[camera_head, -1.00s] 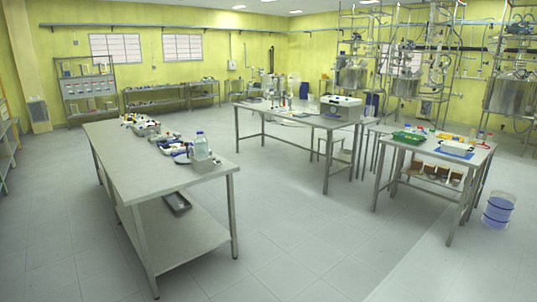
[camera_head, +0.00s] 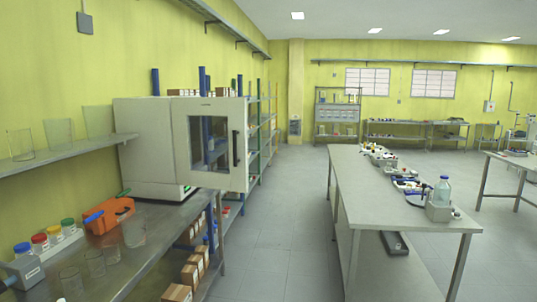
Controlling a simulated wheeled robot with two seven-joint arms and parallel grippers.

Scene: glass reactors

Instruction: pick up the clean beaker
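Clear glass beakers stand in two places at the left. Several are on the wall shelf, with one beaker (camera_head: 21,145) nearest and another beaker (camera_head: 58,133) behind it. More are on the steel bench (camera_head: 150,258) below: a beaker (camera_head: 134,232) beside the orange box, a beaker (camera_head: 95,263) and a beaker (camera_head: 71,283) nearer the front. They are faint and see-through, and I cannot tell which is clean. Neither gripper is in view.
An orange box (camera_head: 108,217) and several colour-capped jars (camera_head: 40,243) stand on the bench. A white cabinet (camera_head: 150,145) with a windowed door (camera_head: 208,145) stands behind. A long table (camera_head: 385,195) is at right; the floor aisle (camera_head: 275,230) between is clear.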

